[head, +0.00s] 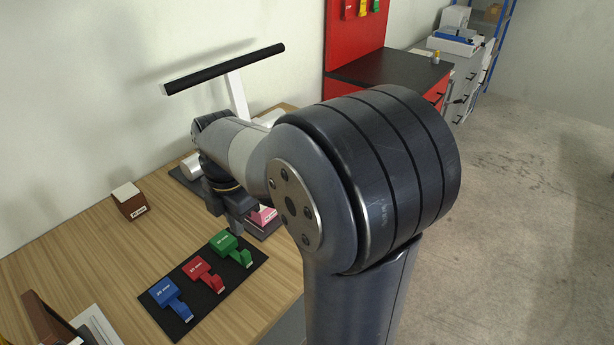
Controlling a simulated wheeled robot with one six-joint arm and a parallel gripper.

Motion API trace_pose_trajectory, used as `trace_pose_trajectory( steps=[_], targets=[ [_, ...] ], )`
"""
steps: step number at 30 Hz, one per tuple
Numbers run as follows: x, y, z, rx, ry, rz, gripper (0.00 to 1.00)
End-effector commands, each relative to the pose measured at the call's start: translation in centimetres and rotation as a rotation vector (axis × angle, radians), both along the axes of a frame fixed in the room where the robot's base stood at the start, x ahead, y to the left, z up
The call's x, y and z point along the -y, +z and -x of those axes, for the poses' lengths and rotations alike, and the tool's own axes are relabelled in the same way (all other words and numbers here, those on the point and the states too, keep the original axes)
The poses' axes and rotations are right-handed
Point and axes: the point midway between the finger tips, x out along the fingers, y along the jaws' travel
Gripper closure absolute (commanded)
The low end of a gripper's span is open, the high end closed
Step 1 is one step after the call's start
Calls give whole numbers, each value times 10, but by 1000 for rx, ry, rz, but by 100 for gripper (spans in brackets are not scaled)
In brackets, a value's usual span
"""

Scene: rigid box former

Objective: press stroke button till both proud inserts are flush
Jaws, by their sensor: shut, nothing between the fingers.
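My gripper (235,224) points down over the wooden bench, just left of a pink block with a label (264,215) on a dark plate. It is shut, with nothing seen between its fingers. My arm covers much of that part of the bench. I cannot make out the stroke button or the two inserts in the head view, and I cannot tell whether the gripper touches anything.
A black mat (237,285) holds blue (170,297), red (203,273) and green (231,247) tools. A brown box with a white top (130,204) stands at left. A black bar on a white post (237,93) rises behind. Bare wood (75,250) lies left.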

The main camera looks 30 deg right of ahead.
Motion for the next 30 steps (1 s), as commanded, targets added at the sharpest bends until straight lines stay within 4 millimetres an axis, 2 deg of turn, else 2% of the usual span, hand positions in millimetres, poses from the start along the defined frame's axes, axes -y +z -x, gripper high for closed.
trace_pose_trajectory(
  steps=[5, 8, 12, 18, 24, 30],
  targets=[
    [-35, 2, 0, -24, -217, -113, 100],
    [-68, 3, 0, -70, -451, -219, 100],
    [-115, 6, 2, -187, -832, -355, 100],
    [-172, 16, 5, -428, -1407, -474, 100],
    [-213, 25, 8, -723, -1987, -486, 100],
    [-234, 28, 9, -964, -2423, -426, 100]
  ],
)
